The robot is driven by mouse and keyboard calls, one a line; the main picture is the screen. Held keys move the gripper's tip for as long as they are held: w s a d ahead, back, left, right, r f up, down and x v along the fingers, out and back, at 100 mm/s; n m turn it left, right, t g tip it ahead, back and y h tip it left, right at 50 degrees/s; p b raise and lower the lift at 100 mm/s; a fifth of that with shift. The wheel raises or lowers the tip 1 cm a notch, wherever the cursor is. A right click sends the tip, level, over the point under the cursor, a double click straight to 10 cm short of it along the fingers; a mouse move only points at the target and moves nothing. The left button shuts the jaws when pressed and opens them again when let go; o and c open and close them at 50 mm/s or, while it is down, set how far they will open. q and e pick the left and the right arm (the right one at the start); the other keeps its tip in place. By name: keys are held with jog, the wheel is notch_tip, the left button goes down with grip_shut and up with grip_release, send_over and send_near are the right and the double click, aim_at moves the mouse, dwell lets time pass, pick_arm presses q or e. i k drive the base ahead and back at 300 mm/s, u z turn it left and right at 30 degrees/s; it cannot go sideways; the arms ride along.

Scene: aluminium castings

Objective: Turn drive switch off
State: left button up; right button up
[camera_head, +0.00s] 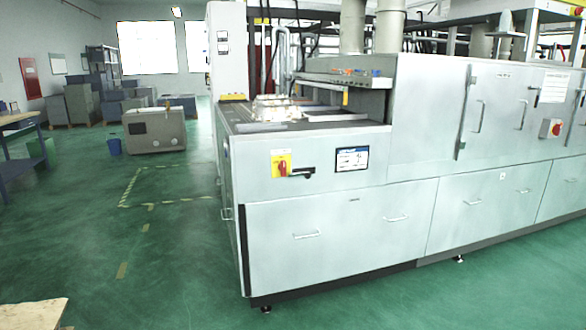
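A red rotary switch on a yellow plate (281,164) is on the front panel of the large grey machine (330,225), near its left end. A black handle (301,173) sticks out to the right beside it. A second red switch on a pale box (551,128) is on the upper cabinet at the far right. I cannot tell from the labels which one is the drive switch, and the switch positions are too small to read. Neither of my grippers is in view.
A small display (352,159) is right of the yellow plate. A pale metal casting (276,107) lies on the machine's top. Open green floor (165,265) lies in front and to the left. A wooden surface (30,314) is at the lower left; a workbench (18,125) stands at the left.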

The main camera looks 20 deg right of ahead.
aim_at(281, 167)
jog(key=z, duration=0.5)
jog(key=i, duration=2.1)
jog(key=u, duration=0.85)
